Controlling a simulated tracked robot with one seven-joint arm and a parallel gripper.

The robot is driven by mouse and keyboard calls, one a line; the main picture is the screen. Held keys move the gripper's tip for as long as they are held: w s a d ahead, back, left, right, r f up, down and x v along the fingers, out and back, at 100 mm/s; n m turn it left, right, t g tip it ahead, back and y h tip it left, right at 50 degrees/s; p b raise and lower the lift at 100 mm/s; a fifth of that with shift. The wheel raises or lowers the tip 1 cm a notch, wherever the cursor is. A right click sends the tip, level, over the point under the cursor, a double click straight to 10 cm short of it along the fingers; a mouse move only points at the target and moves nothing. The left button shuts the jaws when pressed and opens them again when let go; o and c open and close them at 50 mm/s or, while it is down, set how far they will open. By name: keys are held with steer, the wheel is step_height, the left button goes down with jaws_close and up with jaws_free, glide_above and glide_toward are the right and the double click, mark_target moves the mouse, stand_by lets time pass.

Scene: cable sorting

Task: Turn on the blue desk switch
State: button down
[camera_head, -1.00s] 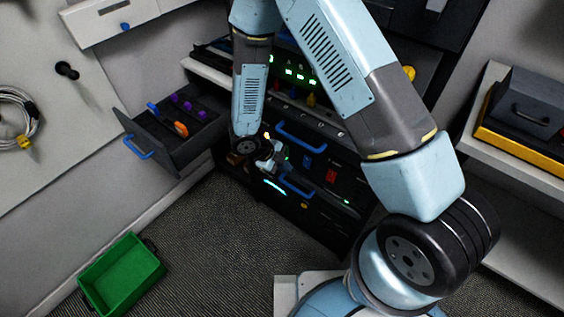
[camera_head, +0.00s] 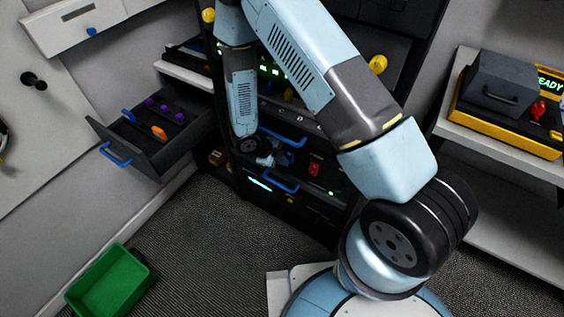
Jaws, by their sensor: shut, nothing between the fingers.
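My gripper (camera_head: 266,160) is small and partly hidden, at the end of my arm in front of the dark cabinet (camera_head: 300,215). It is shut and appears empty. A small blue patch (camera_head: 286,158) shows just right of the gripper; I cannot tell whether it is the blue switch or whether the gripper touches it. A red switch (camera_head: 314,168) sits further right on the cabinet front. My arm hides part of the cabinet.
A blue drawer handle (camera_head: 281,186) is below the gripper. An open drawer (camera_head: 160,164) with purple and orange items juts out at left. A green bin (camera_head: 110,284) stands on the floor. A black-and-yellow box (camera_head: 505,125) is on the right shelf.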

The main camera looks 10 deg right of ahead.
steer(key=shift+w+d+f, duration=0.1)
steer(key=shift+w+d, duration=0.05)
steer(key=shift+w, duration=0.05)
stand_by(0.4)
steer(key=shift+r, duration=0.8)
steer(key=s+a+r, duration=0.6)
steer(key=a, duration=0.3)
steer(key=shift+r, duration=0.15)
steer(key=shift+a, duration=0.1)
stand_by(0.4)
